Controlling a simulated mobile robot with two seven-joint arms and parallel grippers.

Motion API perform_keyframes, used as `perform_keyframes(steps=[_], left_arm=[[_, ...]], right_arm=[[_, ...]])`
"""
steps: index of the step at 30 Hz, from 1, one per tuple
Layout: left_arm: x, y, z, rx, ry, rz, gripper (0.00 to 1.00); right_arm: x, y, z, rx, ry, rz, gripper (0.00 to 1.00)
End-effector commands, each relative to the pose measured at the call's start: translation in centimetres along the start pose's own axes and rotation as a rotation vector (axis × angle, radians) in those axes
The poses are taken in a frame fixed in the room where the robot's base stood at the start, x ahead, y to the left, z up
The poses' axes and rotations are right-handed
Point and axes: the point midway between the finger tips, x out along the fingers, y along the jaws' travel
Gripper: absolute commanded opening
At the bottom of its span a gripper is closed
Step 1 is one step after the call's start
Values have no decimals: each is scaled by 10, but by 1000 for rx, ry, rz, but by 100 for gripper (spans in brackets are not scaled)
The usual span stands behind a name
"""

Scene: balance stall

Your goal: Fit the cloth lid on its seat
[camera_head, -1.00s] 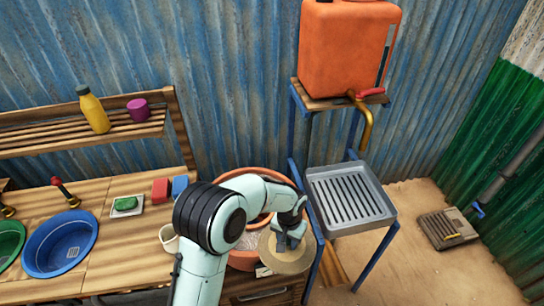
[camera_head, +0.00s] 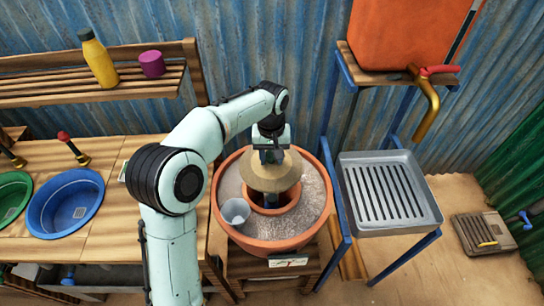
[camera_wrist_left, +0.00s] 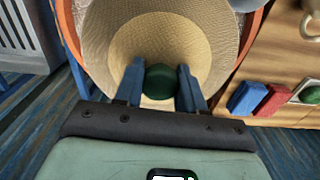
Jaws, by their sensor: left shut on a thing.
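The cloth lid (camera_head: 268,176) is a round tan woven disc with a dark green knob (camera_wrist_left: 160,82). My left gripper (camera_wrist_left: 160,76) is shut on the knob, one blue finger on each side. In the head view the left gripper (camera_head: 270,152) points down from above with the lid beneath it. The lid hangs over the inner pot mouth (camera_head: 290,206), which is the round opening in the sand of the large terracotta pot (camera_head: 221,222). The front of the mouth shows below the lid, and the lid hides its back. The right gripper is not in view.
A grey cup (camera_head: 235,212) stands on the sand, left of the mouth. A metal drain tray (camera_head: 432,213) on a blue stand is close right of the pot, under the orange water tank (camera_head: 400,38). A blue basin (camera_head: 66,207) is on the counter at left.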

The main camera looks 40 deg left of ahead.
Motion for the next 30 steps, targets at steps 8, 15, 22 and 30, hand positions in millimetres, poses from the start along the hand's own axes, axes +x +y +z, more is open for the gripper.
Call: perform_keyframes(steps=[8, 15, 22, 30], left_arm=[[28, 0, 0, 2, -1, 0, 4], [52, 0, 0, 2, 0, 1, 4], [74, 0, 0, 2, -1, -1, 4], [97, 0, 0, 2, 0, 0, 4]], right_arm=[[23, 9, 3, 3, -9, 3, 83], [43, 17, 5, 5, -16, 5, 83], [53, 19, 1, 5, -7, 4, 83], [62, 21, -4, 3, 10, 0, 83]])
